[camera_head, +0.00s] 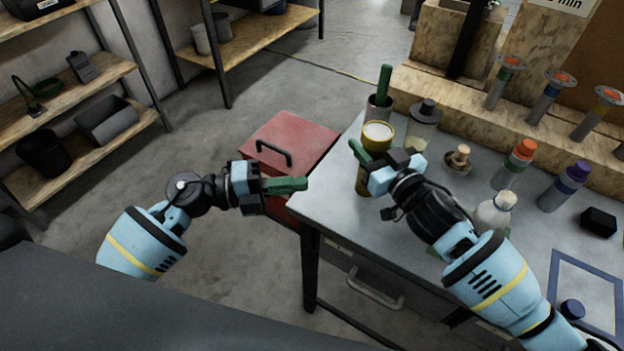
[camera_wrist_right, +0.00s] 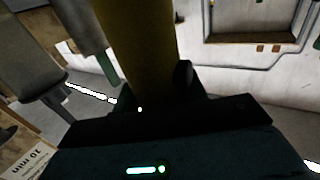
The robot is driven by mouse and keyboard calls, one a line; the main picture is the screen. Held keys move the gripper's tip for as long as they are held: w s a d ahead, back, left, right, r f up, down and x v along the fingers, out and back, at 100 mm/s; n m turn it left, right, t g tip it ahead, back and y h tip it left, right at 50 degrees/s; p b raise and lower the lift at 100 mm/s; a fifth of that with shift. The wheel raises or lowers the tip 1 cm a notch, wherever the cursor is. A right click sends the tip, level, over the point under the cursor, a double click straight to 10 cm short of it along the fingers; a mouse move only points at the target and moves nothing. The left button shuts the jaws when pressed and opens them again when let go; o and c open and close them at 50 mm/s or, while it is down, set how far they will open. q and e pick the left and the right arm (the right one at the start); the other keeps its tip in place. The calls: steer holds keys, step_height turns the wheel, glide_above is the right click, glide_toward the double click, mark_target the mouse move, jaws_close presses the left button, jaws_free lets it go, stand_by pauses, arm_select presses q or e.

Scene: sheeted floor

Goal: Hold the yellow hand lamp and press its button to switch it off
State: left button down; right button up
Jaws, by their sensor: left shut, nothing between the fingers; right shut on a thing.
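The yellow hand lamp (camera_head: 378,134) stands upright at the left end of the grey table, its pale round top facing up. In the right wrist view its yellow body (camera_wrist_right: 140,45) rises between the fingers. My right gripper (camera_head: 362,160) is shut on the lamp's body from the right. My left gripper (camera_head: 300,184) is shut and empty, left of the table's edge and apart from the lamp.
On the table (camera_head: 335,205), a cup with a green-handled tool (camera_head: 383,88) and a clear jar (camera_head: 424,120) stand close behind the lamp. Several bottles, such as an orange-capped one (camera_head: 517,160), stand further right. A red box (camera_head: 290,150) is behind my left gripper.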

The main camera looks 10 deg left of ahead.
steer(key=shift+d+f, duration=0.1)
steer(key=o, duration=1.2)
steer(key=v, duration=1.2)
